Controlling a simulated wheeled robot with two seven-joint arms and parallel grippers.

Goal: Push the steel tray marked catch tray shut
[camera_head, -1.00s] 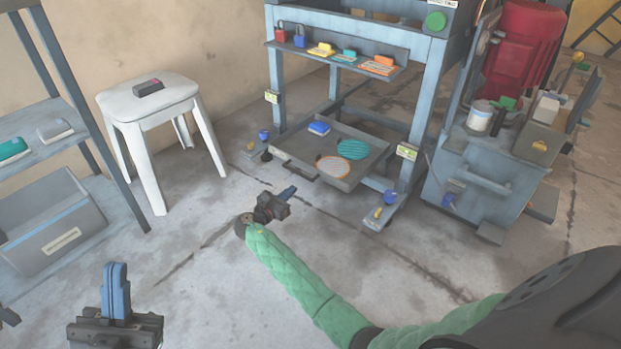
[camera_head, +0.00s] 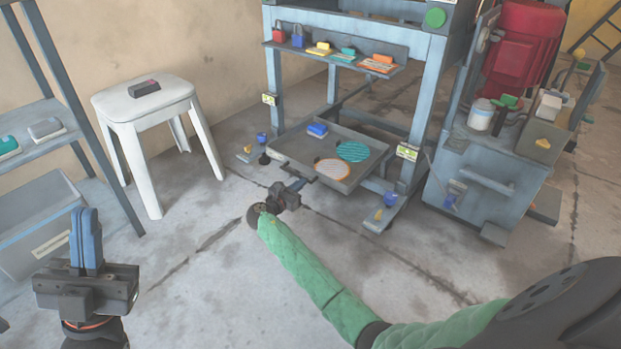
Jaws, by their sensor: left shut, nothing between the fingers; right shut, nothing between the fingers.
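The steel tray (camera_head: 287,151) is a shallow grey pan low in the blue press frame. It sticks out toward me at its front left. In it lie a blue block (camera_head: 317,129), a green striped disc (camera_head: 352,151) and an orange-rimmed disc (camera_head: 332,169). I cannot read a mark on it. My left gripper (camera_head: 86,238) is shut and empty at the lower left, away from the tray.
The press frame (camera_head: 276,92) has a shelf with padlocks and coloured tags. A white stool (camera_head: 139,103) stands to the left, by a blue rack with a grey bin (camera_head: 37,212). A blue cabinet (camera_head: 470,180) stands to the right. The floor before the tray is clear.

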